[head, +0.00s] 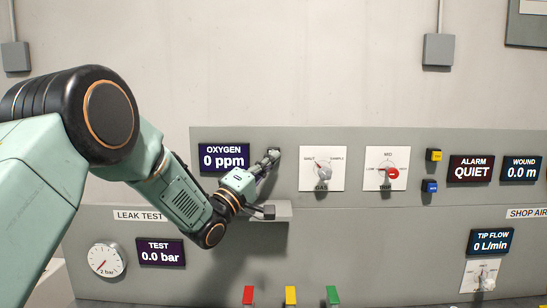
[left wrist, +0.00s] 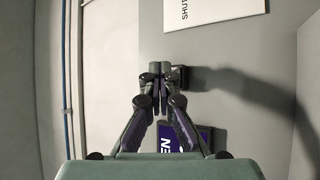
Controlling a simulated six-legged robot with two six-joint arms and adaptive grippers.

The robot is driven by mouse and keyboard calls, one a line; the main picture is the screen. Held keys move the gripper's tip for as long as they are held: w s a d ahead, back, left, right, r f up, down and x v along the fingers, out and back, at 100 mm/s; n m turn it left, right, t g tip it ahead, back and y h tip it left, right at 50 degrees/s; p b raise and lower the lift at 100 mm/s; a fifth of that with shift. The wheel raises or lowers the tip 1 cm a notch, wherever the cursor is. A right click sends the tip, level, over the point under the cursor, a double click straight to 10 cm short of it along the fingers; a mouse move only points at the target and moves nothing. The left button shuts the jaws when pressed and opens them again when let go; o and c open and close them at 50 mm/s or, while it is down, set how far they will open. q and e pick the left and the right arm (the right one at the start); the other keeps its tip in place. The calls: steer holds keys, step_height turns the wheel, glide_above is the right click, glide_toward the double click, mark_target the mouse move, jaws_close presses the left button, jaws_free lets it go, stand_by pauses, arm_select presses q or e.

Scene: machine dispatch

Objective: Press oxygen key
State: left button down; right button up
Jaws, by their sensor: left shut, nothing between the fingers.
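The oxygen display (head: 224,158) on the grey panel reads 0 ppm. My left gripper (head: 273,154) is shut and empty, with its fingertips at the panel face just right of the display. In the left wrist view the closed fingertips (left wrist: 157,73) are against or very near the panel, with a small dark piece (left wrist: 182,78) beside them. The oxygen key itself is not clearly visible and seems covered by the fingertips; I cannot tell whether they touch it. Part of the purple display (left wrist: 166,139) shows between the fingers. My right gripper is not in view.
Right of the gripper are the gas dial (head: 323,169) and another dial with a red tag (head: 386,169). A small shelf (head: 278,209) juts out below the wrist. Yellow (head: 434,155) and blue (head: 430,186) buttons sit farther right, beside the alarm display (head: 471,169).

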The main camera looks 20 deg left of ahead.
arm_select(q)
steer(key=shift+s, duration=0.15)
steer(key=shift+s+d, duration=0.3)
steer(key=shift+s, duration=0.5)
steer(key=s, duration=0.2)
steer(key=s+d, duration=0.1)
steer(key=s, duration=0.1)
steer(key=shift+s+d, duration=0.15)
steer(key=shift+s, duration=0.2)
stand_by(0.5)
